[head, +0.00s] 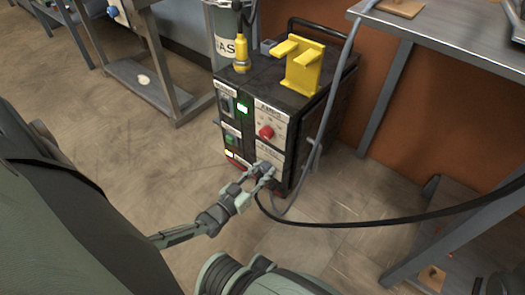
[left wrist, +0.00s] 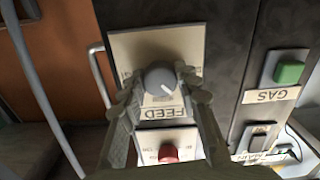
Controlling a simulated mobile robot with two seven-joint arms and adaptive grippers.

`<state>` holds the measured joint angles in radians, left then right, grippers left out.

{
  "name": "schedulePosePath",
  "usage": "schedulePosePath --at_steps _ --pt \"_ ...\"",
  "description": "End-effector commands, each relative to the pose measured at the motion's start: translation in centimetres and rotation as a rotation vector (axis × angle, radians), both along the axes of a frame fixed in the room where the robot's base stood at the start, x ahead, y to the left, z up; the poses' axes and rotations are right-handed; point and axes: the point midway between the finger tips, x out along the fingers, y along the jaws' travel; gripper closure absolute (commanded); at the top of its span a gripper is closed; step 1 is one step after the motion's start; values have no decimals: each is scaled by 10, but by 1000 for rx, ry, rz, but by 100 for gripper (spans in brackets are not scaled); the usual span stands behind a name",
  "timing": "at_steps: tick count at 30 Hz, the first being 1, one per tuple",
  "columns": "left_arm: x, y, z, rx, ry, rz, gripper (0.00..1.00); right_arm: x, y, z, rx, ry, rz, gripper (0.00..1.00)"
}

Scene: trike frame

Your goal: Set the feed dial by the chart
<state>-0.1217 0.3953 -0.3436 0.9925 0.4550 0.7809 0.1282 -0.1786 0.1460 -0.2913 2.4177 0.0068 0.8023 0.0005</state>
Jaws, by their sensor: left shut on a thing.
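The black welding machine (head: 309,110) stands on the floor with its control panel facing me. The feed dial (left wrist: 160,79) is a grey round knob on a pale plate, above an upside-down FEED label in the left wrist view. Its white pointer mark points to the lower right in that view. My left gripper (head: 262,175) reaches the lower panel. In the wrist view its two fingers (left wrist: 162,92) stand on either side of the dial, shut on it. In the head view the gripper largely hides the dial. I cannot make out a chart. My right gripper is not in view.
A green button (left wrist: 290,72) is marked GAS. A yellow holder (head: 303,65) stands on top. A black cable (head: 375,223) runs right, near a grey table (head: 455,42).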

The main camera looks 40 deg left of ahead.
Motion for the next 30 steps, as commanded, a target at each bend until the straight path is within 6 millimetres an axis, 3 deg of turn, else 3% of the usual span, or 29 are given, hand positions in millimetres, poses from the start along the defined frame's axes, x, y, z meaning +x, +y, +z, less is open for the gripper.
schedulePosePath --at_steps 30 --pt "-1 1 0 963 -75 0 97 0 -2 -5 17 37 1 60"
